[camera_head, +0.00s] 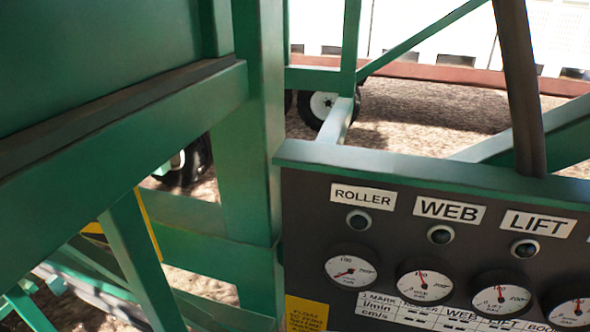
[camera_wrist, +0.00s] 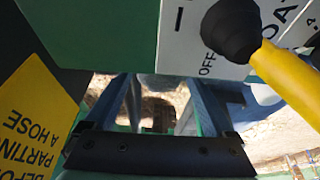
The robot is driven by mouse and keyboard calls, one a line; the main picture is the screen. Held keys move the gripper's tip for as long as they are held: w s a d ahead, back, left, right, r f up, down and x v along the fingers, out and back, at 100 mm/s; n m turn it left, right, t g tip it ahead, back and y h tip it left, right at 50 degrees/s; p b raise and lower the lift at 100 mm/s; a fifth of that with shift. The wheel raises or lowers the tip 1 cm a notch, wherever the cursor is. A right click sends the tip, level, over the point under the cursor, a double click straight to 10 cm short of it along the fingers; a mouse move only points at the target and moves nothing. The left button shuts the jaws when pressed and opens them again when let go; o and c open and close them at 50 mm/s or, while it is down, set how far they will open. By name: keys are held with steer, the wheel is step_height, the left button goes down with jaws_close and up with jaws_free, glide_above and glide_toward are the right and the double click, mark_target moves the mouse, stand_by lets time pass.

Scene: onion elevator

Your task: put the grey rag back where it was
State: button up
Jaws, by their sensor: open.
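No grey rag shows in either view. My gripper (camera_wrist: 160,98) shows at the bottom of the wrist view, with its two fingers apart and nothing visible between them. It is below a white label plate and a yellow-handled lever. My gripper does not show in the head view. The place where the rag was cannot be told from these frames.
The head view shows a dark gauge panel (camera_head: 305,230) with ROLLER, WEB and LIFT labels, beside a green post (camera_head: 260,130). The wrist view shows a yellow lever (camera_wrist: 288,72) with a black boot (camera_wrist: 231,30), and a yellow warning sign (camera_wrist: 38,115) at left.

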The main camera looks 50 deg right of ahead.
steer(key=v, duration=1.2)
steer(key=shift+w+a+b, duration=0.1)
steer(key=shift+b, duration=0.2)
